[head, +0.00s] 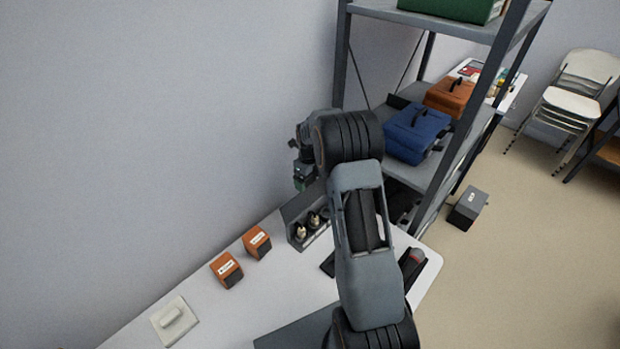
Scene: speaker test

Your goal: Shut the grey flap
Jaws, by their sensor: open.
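A grey flap (297,204) stands raised at the back of a low grey box (318,240) on the white table. The box is open, and a few dark, light-topped items (302,230) show inside it. My arm crosses in front and hides the box's right part. My gripper (299,182) is small in the head view, by the wall, and looks just above or behind the flap's upper edge. I cannot tell whether it touches the flap. Its fingers are hard to make out; nothing is seen held in it.
A shelf (461,160) at the right holds blue (417,133) and orange (449,97) cases. A dark grey box (468,208) is on the floor.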

